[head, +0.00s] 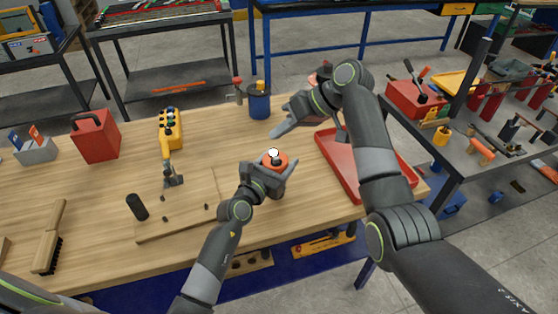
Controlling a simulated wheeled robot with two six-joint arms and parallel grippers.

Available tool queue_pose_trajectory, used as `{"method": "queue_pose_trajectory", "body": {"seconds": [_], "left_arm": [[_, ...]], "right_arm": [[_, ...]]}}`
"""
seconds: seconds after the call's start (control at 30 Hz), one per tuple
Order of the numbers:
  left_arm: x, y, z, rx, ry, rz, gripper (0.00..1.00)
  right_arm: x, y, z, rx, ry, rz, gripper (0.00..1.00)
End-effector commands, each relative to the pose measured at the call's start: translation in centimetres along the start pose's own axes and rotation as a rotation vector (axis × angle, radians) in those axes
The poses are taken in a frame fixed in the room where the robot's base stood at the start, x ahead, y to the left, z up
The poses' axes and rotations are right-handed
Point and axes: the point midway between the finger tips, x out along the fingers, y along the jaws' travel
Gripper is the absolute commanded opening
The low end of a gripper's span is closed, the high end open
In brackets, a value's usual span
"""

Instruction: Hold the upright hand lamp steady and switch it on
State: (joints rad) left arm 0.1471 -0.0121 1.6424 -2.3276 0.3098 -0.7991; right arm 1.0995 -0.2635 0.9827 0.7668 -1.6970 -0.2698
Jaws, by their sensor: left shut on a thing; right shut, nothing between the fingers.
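The hand lamp (279,156) stands upright on the wooden workbench, near its middle. An orange-red body with a small white round part on top shows. My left gripper (274,170) is shut on the lamp from the front and hides its lower part. My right gripper (274,134) is shut and empty, above and behind the lamp, apart from it in the picture. I cannot make out a switch or tell whether the lamp is lit.
A red tray (335,176) lies right of the lamp, partly behind my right arm. A blue cup (259,104) stands behind.

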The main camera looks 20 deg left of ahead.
Motion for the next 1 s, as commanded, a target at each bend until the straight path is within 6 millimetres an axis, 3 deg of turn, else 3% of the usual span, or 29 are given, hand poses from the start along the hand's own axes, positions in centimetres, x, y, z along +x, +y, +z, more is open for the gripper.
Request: {"method": "queue_pose_trajectory", "body": {"seconds": [0.3, 0.33, 0.5, 0.83, 1.0], "left_arm": [[0.0, 0.0, 0.0, 0.0, -0.001, 0.0, 0.28], [0.0, 0.0, 0.0, 0.0, -0.001, 0.0, 0.63], [0.0, 0.0, 0.0, 0.0, -0.001, 0.0, 0.85], [-0.3, 0.0, 0.0, 0.0, 0.0, 0.0, 0.85], [-2.3, 0.0, -0.1, 0.0, 0.001, 0.001, 0.85]], "right_arm": [[0.0, 0.0, 0.0, 0.0, 0.0, 0.0, 0.0], [0.0, 0.0, 0.0, 0.0, 0.0, 0.0, 0.0], [0.0, 0.0, 0.0, 0.0, 0.0, 0.0, 0.0], [0.0, 0.0, 0.0, 0.0, 0.0, 0.0, 0.0], [0.0, 0.0, 0.0, 0.0, 0.0, 0.0, 0.0]]}}
